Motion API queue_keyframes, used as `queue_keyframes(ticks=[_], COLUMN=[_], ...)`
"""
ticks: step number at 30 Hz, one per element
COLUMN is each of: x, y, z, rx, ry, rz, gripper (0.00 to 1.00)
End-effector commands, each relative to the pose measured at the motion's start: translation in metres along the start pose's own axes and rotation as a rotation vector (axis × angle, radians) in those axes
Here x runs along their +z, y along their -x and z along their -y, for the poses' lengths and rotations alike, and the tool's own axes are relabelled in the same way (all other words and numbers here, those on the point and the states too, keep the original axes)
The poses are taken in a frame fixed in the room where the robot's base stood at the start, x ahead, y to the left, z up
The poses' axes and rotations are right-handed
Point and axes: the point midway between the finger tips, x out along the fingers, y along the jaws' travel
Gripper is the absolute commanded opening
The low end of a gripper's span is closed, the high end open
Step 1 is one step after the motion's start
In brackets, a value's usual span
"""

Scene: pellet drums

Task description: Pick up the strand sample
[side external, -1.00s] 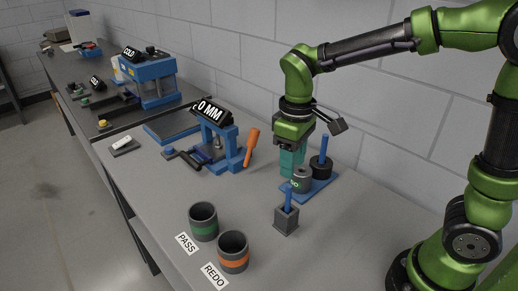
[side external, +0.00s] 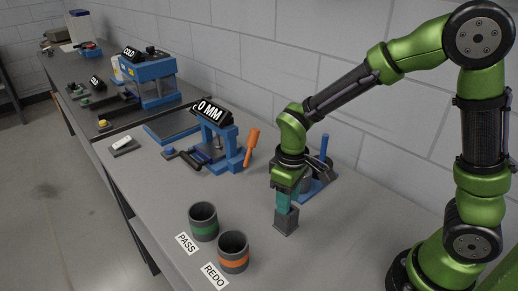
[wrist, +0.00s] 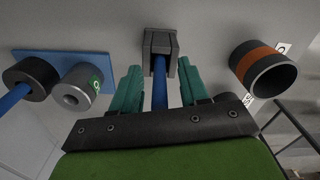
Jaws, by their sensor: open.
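The strand sample (wrist: 160,82) is a blue rod standing upright in a small grey square holder (side external: 286,221). In the wrist view the holder (wrist: 160,41) shows at the top centre. My gripper (side external: 284,208) is directly above the holder, with its teal fingers pointing down. In the wrist view the open fingers (wrist: 159,80) stand on either side of the blue rod, with gaps on both sides. In the side view the fingers hide the rod.
The green-banded PASS cup (side external: 203,222) and orange-banded REDO cup (side external: 233,252) stand to the left, REDO nearer. A blue plate (wrist: 52,58) carries a black cylinder with a blue rod (wrist: 28,80) and a grey cylinder (wrist: 78,88). A 0 MM press (side external: 214,140) stands farther back.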

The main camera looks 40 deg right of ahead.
Motion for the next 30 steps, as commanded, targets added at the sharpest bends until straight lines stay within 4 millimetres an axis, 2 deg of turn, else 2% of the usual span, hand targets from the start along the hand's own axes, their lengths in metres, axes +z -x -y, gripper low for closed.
queue_keyframes(ticks=[2, 11, 20, 23, 30], x=[0.0, 0.0, 0.0, 0.0, -0.001], y=[0.0, 0.001, 0.001, 0.007, 0.051], z=[0.0, 0.0, 0.0, 0.0, 0.0], rx=[0.0, 0.0, 0.0, -0.001, 0.0], ry=[0.0, 0.0, 0.0, 0.0, 0.0], rz=[0.0, 0.0, 0.0, -0.001, -0.007], gripper=[0.44, 0.0, 0.0, 0.0, 0.0])
